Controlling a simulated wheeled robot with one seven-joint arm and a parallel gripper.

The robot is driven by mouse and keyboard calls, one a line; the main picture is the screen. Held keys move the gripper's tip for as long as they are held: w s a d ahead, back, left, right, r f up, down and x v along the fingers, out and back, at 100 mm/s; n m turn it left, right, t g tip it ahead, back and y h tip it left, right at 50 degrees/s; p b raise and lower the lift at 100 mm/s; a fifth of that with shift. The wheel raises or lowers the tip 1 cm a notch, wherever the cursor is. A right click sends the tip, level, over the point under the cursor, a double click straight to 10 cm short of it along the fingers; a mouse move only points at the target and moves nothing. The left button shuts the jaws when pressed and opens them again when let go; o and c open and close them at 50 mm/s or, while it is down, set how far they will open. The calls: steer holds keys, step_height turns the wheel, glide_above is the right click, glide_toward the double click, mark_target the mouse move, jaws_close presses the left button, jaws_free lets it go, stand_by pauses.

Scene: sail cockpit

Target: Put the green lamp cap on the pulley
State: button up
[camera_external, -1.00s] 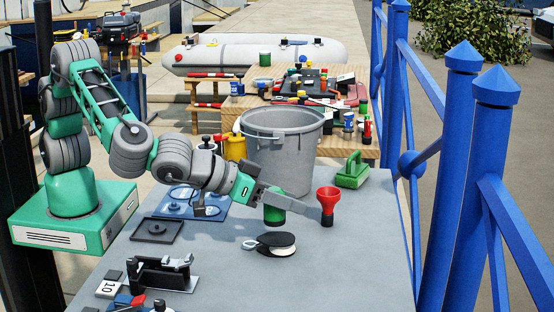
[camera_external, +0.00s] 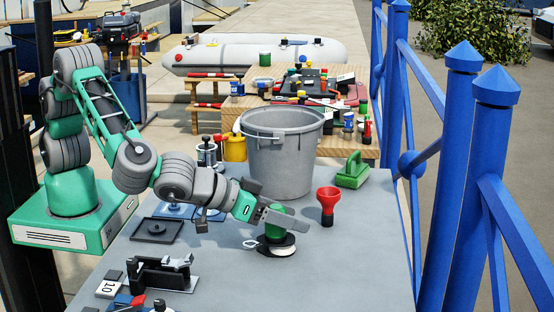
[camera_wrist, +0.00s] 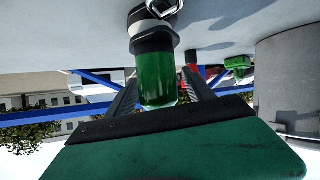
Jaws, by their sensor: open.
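The green lamp cap (camera_external: 280,209) stands upright on top of the pulley (camera_external: 286,251), a dark round block with a white band and a metal eye at its left. In the wrist view, which is upside down, the green cap (camera_wrist: 158,92) has a black collar resting against the pulley (camera_wrist: 148,27). My gripper (camera_external: 301,226) is at the cap's height, its fingers on either side of it. In the wrist view my gripper (camera_wrist: 160,76) is open, with the cap between the fingers. A finger hides part of the cap in the external view.
A red funnel-shaped item (camera_external: 328,204) stands right of the cap. A black stand (camera_external: 161,272) is at the front left. The front right of the table (camera_external: 360,270) is clear.

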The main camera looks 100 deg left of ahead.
steer(key=shift+r, duration=0.15)
steer(key=v, duration=1.2)
steer(key=shift+b, duration=0.35)
steer(key=s+a+m+g+h+p, duration=0.1)
steer(key=s+a+g+p, duration=0.2)
steer(key=a, duration=1.2)
steer(key=s+a+m+g+h+p, duration=0.1)
steer(key=s+a, duration=0.3)
steer(key=s, duration=0.4)
steer(key=s+a+f+m+g+h+p, duration=0.1)
steer(key=s+a+m+g+h, duration=0.1)
steer(key=s, duration=0.6)
steer(key=a+m+g, duration=0.1)
steer(key=a+g, duration=0.1)
steer(key=a, duration=0.1)
steer(key=shift+s+h, duration=0.2)
steer(key=shift+h, duration=0.1)
